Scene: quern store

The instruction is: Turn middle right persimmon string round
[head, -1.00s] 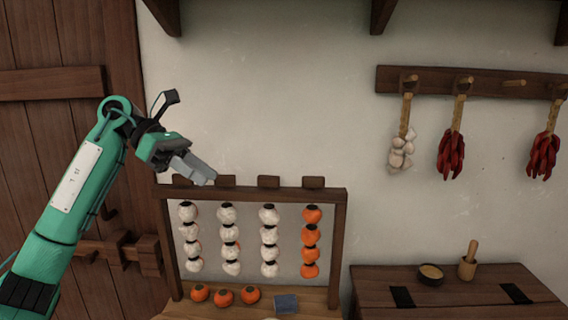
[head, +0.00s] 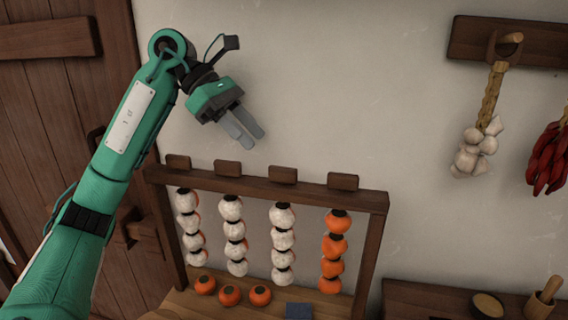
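Four persimmon strings hang in a wooden frame (head: 270,185). The middle right string (head: 282,240) has mostly white, powdery fruit with a little orange at the edges. The middle left string (head: 235,228) and the far left string (head: 189,224) are also mostly white. The far right string (head: 335,247) is orange. My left gripper (head: 253,139) is above the frame, in front of the wall, pointing down and right. Its two fingers show a narrow gap, with nothing between them. It touches no string. My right gripper is not in view.
Several wooden blocks (head: 283,174) sit along the frame's top bar. Loose orange persimmons (head: 230,295) and a blue-grey block (head: 298,311) lie below the strings. Garlic (head: 473,150) and red chillies (head: 548,160) hang at right. A bowl (head: 487,305) and mortar (head: 541,305) stand lower right.

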